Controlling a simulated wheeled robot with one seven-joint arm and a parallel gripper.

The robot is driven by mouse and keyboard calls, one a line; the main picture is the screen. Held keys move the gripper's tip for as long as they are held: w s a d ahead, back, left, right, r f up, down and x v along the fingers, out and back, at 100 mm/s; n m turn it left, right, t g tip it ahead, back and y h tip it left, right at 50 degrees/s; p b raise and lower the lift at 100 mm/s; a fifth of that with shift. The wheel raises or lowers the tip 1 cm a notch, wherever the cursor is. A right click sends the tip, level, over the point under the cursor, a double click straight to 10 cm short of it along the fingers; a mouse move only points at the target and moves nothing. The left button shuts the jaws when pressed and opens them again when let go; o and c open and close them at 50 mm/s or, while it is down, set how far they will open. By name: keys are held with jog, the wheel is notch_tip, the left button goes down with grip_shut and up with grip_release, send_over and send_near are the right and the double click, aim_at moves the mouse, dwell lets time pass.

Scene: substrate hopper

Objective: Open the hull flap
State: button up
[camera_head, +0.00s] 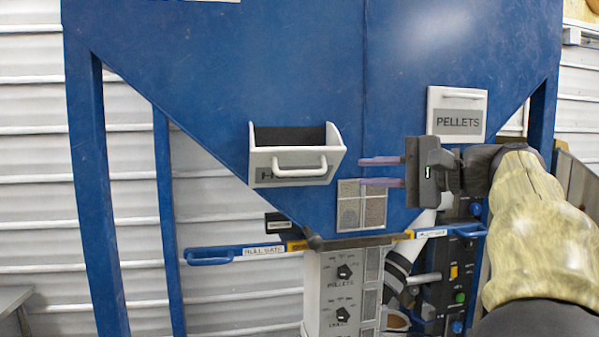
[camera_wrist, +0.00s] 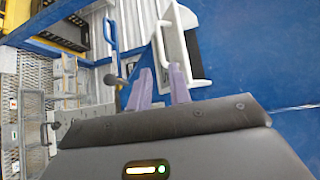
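The hull flap (camera_head: 260,170) is a white bin-like flap on the blue hopper. Its top is tilted outward, showing a dark opening behind it. Its label starts with "H" and is mostly hidden by the white bar handle (camera_head: 300,168). My gripper (camera_head: 362,172) is right of the flap, its two purple fingers pointing left, apart from each other with nothing between them. In the head view a gap shows between the fingertips and the flap. In the wrist view the flap (camera_wrist: 196,45) lies just beyond the fingers (camera_wrist: 158,78).
A second white flap labelled PELLETS (camera_head: 458,117) is closed at the upper right, above my gripper. Below are a blue gate lever (camera_head: 210,257), a grey panel with knobs (camera_head: 342,295) and a dark button box (camera_head: 459,270). A blue post (camera_head: 95,190) stands at the left.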

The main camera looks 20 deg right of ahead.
aim_at(302, 173)
jog(key=p+x, duration=0.4)
jog(key=x, duration=1.1)
jog(key=shift+w+a, duration=0.2)
grip_shut()
